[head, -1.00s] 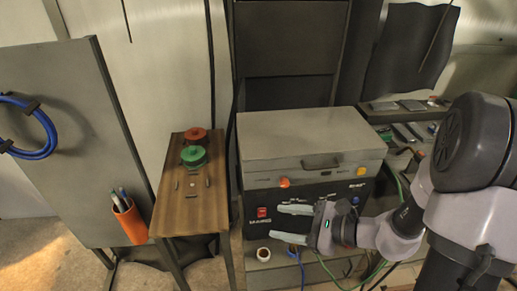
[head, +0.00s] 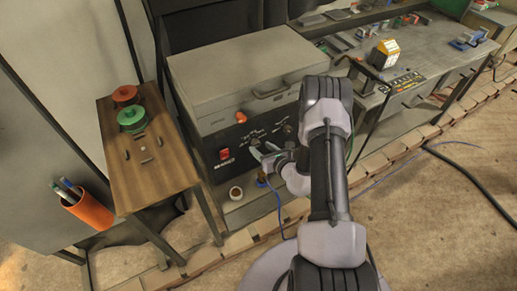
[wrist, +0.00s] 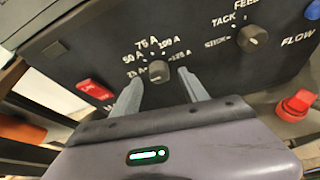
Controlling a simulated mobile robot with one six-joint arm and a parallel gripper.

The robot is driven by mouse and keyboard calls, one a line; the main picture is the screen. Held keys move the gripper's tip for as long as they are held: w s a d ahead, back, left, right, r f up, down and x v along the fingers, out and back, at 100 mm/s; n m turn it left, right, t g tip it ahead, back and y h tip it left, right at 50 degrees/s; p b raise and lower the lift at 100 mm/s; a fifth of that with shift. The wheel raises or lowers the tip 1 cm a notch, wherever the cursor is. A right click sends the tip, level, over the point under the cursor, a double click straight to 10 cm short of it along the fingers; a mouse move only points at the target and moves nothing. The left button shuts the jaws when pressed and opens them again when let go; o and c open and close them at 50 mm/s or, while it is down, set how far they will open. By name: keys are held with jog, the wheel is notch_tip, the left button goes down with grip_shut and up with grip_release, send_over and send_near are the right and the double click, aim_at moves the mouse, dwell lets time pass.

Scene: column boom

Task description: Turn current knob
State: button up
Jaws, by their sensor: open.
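The current knob (wrist: 158,71) is a small grey round knob on the dark front panel (wrist: 90,40), ringed by white marks from 25 A to 125 A. My gripper (wrist: 161,77) is open, with one finger on each side of the knob in the wrist view. I cannot tell whether the fingers touch it. In the head view my gripper (head: 263,150) is at the front of the grey-lidded machine (head: 235,75), and the current knob cannot be made out clearly there.
A red switch (wrist: 95,90) sits left of the knob, and a TACK/FEED selector knob (wrist: 251,39) sits to its right. A red knob (wrist: 296,105) is at the far right. A wooden stand (head: 150,165) with red and green spools is left of the machine.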

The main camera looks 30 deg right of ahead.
jog(key=shift+x, duration=1.35)
grip_shut()
jog(key=m+y+b, duration=0.1)
jog(key=m+y, duration=0.1)
jog(key=shift+d+m, duration=0.1)
jog(key=shift+m, duration=0.2)
jog(key=shift+d+f+m+t+y+b, duration=0.1)
jog(key=shift+m+t+y+b, duration=0.2)
jog(key=shift+m+y+b, duration=1.05)
jog(key=shift+m+h+p, duration=0.25)
jog(key=shift+m+p, duration=0.05)
jog(key=shift+m, duration=0.15)
grip_release()
